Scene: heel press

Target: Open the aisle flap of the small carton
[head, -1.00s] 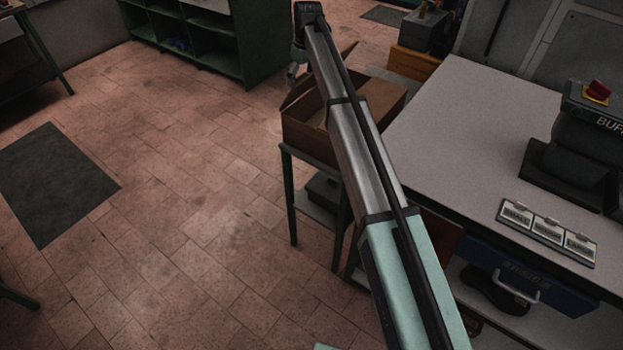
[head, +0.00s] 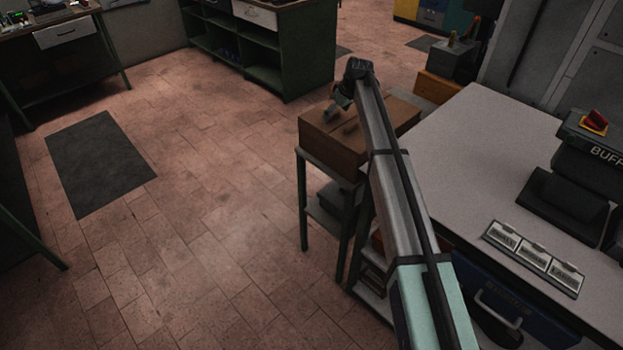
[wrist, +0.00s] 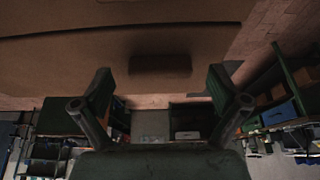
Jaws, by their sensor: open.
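The small brown carton (head: 335,148) stands on a small dark green stand beside the workbench. Its top looks covered by flat flaps, with a small dark tab (head: 350,128) on it. My gripper (head: 334,110) is above the top's far left part; the head view does not show whether it touches. In the wrist view, my gripper (wrist: 160,85) is open and empty, its two fingers apart. A brown carton board (wrist: 80,60) fills the upper part there, with a dark rectangular tab (wrist: 160,65) just beyond the fingertips.
The grey workbench (head: 460,150) on the right carries a label plate (head: 533,258) and a black machine with a red button (head: 596,120). The stand (head: 303,205) holds the carton. Green shelves (head: 265,50) are at the back. The floor on the left is clear around a dark mat (head: 98,165).

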